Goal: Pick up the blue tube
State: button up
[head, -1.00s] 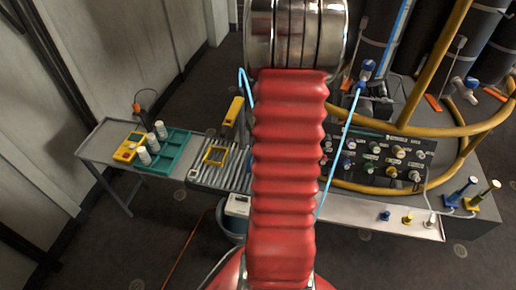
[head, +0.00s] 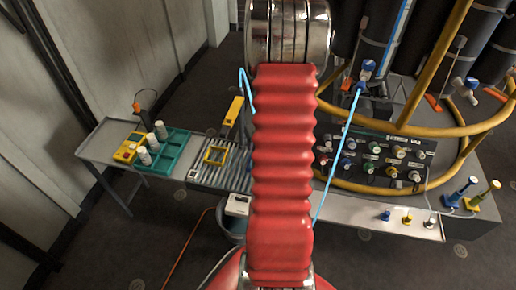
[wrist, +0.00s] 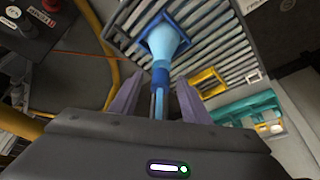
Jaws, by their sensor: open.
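The blue tube (head: 337,155) is a thin light-blue line in the head view. It runs down from a blue fitting (head: 367,68) at the right and goes behind my red-sleeved arm; a bent light-blue length (head: 245,85) shows left of the arm. In the wrist view a light-blue flared piece with a darker blue collar (wrist: 160,76) stands in front of my gripper (wrist: 158,92). My gripper is open. Its two grey fingers lie either side of the thin light-blue stem below the collar; whether they touch it, I cannot tell. My arm hides the gripper in the head view.
A slatted metal bench (head: 210,178) carries a yellow frame (head: 216,155) and a teal tray (head: 170,155) with white-capped bottles. A black panel of knobs (head: 375,160) and a curved yellow rail (head: 440,130) stand at the right. Open floor lies in front.

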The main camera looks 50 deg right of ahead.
dwell(0.4)
grip_shut()
dwell(0.4)
jog(key=shift+r, duration=0.15)
notch_tip(320, 180, up, 18)
dwell(0.5)
dwell(0.6)
notch_tip(320, 180, up, 12)
jog(key=shift+r, duration=0.25)
dwell(2.9)
